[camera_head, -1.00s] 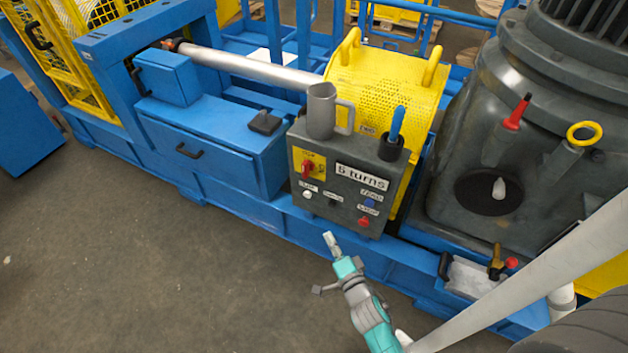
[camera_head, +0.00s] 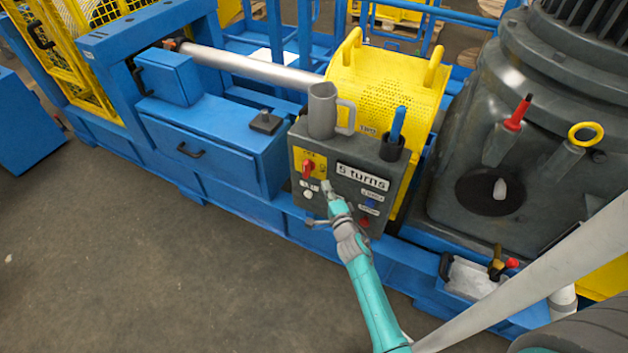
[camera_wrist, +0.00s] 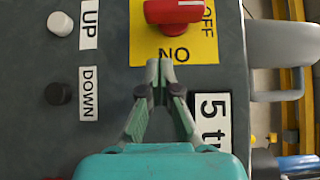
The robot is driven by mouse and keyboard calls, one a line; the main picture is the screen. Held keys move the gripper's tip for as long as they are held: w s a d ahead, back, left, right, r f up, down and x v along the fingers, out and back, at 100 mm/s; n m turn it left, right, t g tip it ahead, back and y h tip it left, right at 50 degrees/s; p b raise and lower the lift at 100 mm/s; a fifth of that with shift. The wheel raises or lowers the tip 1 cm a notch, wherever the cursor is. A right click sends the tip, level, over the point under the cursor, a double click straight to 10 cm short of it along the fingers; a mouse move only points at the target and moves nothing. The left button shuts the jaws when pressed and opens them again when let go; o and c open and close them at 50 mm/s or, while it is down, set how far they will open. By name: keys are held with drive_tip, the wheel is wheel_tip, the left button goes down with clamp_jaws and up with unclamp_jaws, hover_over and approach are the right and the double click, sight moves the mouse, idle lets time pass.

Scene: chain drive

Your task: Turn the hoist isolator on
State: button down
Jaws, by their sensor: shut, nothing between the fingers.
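The hoist isolator is a red rotary knob (camera_head: 308,168) on a yellow plate (camera_head: 321,158), on the front of a grey control box (camera_head: 345,152). In the wrist view the knob (camera_wrist: 173,11) is at the top edge, partly cut off. Its white mark lies at its right end, beside the word OFF; the word ON is printed between the knob and my fingertips. My gripper (camera_head: 327,188) is in front of the box, lower right of the knob. In the wrist view its fingers (camera_wrist: 160,70) are shut and empty, just short of the knob and apart from it in the picture.
A white UP button (camera_wrist: 60,23) and a black DOWN button (camera_wrist: 58,93) sit left of my fingers. A "5 turns" label (camera_head: 362,177) is on the box.

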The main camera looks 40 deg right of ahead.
sight(310, 172)
drive_tip(key=shift+x, duration=0.95)
drive_tip(key=shift+w+a, duration=0.3)
drive_tip(key=shift+w, duration=0.5)
drive_tip(key=shift+w+a, duration=0.35)
drive_tip(key=shift+w, duration=0.5)
drive_tip(key=shift+w+a, duration=0.1)
drive_tip(key=shift+w, duration=0.05)
